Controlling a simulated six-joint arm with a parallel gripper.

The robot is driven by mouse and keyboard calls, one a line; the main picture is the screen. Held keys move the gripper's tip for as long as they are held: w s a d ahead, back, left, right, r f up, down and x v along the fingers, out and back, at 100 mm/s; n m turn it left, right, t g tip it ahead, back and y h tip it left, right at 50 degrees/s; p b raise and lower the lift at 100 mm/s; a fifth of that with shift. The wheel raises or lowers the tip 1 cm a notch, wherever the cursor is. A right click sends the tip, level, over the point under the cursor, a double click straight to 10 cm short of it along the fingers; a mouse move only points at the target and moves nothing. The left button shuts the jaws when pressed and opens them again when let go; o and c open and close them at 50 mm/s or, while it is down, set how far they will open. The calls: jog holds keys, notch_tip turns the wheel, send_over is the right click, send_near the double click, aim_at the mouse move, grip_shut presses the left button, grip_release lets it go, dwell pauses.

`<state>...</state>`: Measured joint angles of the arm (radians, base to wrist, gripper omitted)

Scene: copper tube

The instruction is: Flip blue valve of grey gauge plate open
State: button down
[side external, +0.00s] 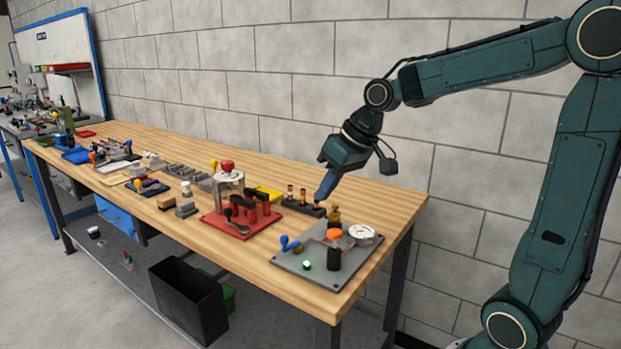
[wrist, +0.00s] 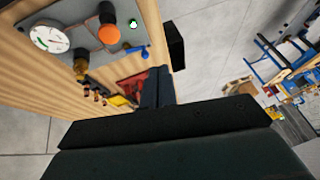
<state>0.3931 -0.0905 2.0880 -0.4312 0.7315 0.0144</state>
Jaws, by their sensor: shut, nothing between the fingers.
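The grey gauge plate (side external: 290,262) lies at the near right end of the bench. It carries a white dial gauge (side external: 362,234), an orange knob (side external: 334,233), a lit green lamp (side external: 307,265) and a blue valve lever (side external: 288,243) at its left side. The wrist view shows the plate (wrist: 85,12) at upper left, with the blue lever (wrist: 138,52) at its edge, partly small and dim. My gripper (side external: 321,198) is shut and empty, pointing down behind the plate and apart from the lever. Its dark fingers (wrist: 155,88) also show in the wrist view.
A small black block with several posts (side external: 303,208) stands close to my fingertips. A red plate with a metal stand (side external: 240,223) lies left of the grey plate. A yellow piece (side external: 266,193) lies behind it. Bare wood separates the plates. A block wall backs the bench.

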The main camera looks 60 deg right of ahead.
jog(key=s+a+r+h, duration=0.1)
jog(key=s+a, duration=0.3)
jog(key=s, duration=0.5)
jog(key=shift+a+r, duration=0.15)
jog(key=shift+a, duration=0.1)
jog(key=shift+s, duration=0.25)
